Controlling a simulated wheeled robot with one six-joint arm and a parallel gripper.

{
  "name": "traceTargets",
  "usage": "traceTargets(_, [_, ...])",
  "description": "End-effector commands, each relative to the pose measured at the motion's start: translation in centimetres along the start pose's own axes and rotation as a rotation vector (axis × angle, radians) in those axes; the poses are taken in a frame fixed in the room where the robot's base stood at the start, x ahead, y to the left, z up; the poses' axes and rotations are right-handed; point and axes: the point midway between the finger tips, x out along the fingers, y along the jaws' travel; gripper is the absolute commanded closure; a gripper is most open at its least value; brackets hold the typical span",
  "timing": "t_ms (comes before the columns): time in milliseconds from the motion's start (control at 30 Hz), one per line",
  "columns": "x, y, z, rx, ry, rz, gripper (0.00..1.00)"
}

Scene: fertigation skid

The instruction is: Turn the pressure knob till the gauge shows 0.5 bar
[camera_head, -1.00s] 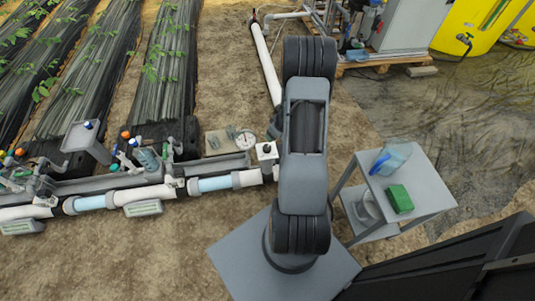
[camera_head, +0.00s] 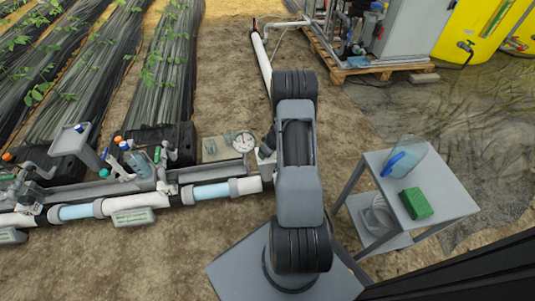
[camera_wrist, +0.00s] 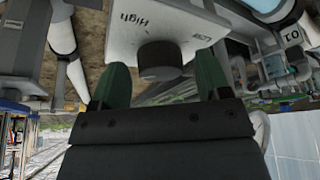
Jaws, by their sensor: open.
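The dark round pressure knob (camera_wrist: 160,58) sits on a light grey box (camera_wrist: 125,30) marked "High", seen upside down in the wrist view. My gripper (camera_wrist: 161,88) has its two green fingers apart, one on each side below the knob in the picture. The knob is in front of the gap; I cannot tell whether the fingers touch it. In the head view the white-faced round gauge (camera_head: 244,141) stands left of my arm; its needle is too small to read. The knob's box (camera_head: 264,158) is partly hidden there by my arm and gripper.
White and clear pipes (camera_head: 135,202) run left from the box. Bare soil lies behind the gauge.

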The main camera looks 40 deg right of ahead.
Motion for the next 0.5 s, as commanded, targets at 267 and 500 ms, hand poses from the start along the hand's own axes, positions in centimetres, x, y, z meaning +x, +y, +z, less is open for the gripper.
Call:
traceTargets(267, [0.46,0.0,-0.02,0.0,0.0,0.0,0.3])
traceTargets(500, [0.45,-0.01,-0.02,-0.001,0.0,0.0,0.4])
